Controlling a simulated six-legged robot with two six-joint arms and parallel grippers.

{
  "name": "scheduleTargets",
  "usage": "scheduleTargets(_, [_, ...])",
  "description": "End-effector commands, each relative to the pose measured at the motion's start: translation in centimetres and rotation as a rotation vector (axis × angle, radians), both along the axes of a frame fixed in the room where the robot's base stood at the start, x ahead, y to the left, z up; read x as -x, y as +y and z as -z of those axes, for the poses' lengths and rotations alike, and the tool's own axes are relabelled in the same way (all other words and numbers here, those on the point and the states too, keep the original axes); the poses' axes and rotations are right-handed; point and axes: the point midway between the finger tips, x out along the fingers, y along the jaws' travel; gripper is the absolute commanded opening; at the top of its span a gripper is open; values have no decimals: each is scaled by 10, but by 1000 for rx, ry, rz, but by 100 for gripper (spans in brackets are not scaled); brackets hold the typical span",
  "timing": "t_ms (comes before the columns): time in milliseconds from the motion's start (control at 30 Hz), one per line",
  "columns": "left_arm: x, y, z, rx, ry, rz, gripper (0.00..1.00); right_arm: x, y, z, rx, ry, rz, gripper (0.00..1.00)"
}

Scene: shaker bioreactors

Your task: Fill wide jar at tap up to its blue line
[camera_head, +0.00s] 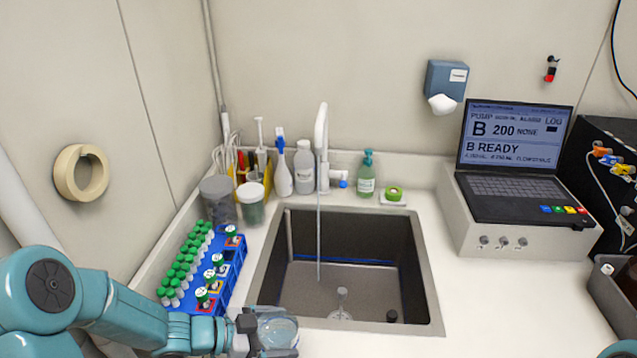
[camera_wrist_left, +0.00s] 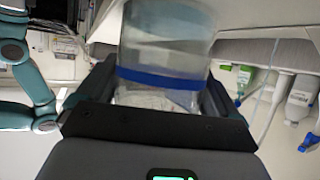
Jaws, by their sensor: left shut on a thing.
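The wide jar (camera_head: 278,332) is clear, with a blue line around it that shows in the left wrist view (camera_wrist_left: 165,78). My left gripper (camera_head: 262,338) is shut on the jar at the sink's front left corner. In the left wrist view the jar stands between the two fingers (camera_wrist_left: 158,100). I cannot tell how much water is in it. The white tap (camera_head: 321,130) stands behind the sink (camera_head: 432,290). A thin stream of water (camera_head: 318,235) falls from it into the basin, apart from the jar. My right gripper is not in view.
A blue rack (camera_head: 232,262) of green-capped tubes stands left of the sink. Two lidded jars (camera_head: 251,208), bottles (camera_head: 303,170) and a green soap bottle (camera_head: 366,178) line the back. A laptop (camera_head: 515,150) sits on a white box at right. Counter right of the sink is clear.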

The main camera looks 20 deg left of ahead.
Motion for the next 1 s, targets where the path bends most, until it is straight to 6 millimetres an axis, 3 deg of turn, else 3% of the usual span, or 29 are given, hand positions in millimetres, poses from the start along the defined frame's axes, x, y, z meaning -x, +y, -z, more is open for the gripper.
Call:
scheduleTargets(167, [4, -1, 2, -1, 3, -1, 55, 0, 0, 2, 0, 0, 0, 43])
scheduleTargets(633, [78, -19, 3, -1, 6, -1, 55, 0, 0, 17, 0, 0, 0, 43])
scheduleTargets(1000, [83, -21, 0, 0, 1, 0, 55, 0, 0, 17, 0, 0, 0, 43])
